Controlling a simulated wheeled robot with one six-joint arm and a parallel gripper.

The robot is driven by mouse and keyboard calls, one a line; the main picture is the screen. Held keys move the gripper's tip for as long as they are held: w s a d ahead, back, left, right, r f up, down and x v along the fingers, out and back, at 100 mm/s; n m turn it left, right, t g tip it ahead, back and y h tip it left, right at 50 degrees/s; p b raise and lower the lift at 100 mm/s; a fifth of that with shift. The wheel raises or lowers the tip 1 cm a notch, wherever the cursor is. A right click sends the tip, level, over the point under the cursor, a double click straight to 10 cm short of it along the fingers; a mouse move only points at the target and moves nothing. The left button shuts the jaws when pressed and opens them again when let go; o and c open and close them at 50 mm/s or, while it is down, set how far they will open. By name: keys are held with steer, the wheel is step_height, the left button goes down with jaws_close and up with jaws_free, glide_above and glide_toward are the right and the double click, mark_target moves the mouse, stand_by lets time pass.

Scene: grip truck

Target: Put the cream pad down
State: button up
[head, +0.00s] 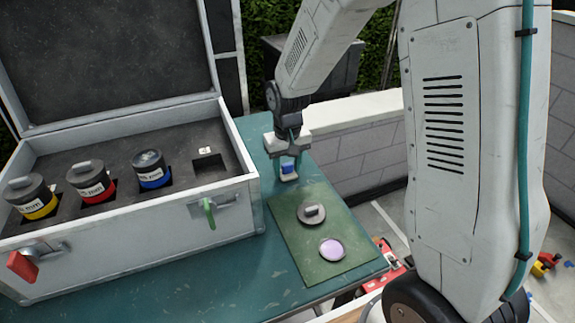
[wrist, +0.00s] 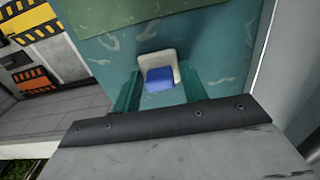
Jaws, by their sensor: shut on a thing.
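The cream pad (head: 289,178) has a blue block-shaped grip on top and shows at the far end of the teal table, just behind the green mat. In the wrist view the cream pad (wrist: 145,60) lies between the two teal fingers, its blue part towards me. My gripper (head: 288,163) points down and is shut on the pad; it also shows in the wrist view (wrist: 162,90). The pad is at or just above the tabletop; I cannot tell whether it touches.
The green mat (head: 285,230) bears a grey disc (head: 311,214) with a raised grip and a round pinkish lens (head: 332,249). An open case (head: 130,225) at left holds yellow, red and blue-banded canisters and one empty square recess (head: 208,165). Teal table (head: 245,285) is clear in front.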

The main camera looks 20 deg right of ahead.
mark_target(288, 165)
steer(key=shift+f, duration=0.1)
steer(key=o, duration=1)
step_height(288, 165, up, 12)
steer(key=s+d+r, duration=0.1)
steer(key=s+r, duration=0.3)
steer(key=s, duration=1)
steer(key=s+d+r+t, duration=0.1)
steer(key=s+r, duration=0.4)
steer(key=s, duration=0.9)
steer(key=shift+s+d, duration=0.15)
steer(key=shift+d, duration=0.4)
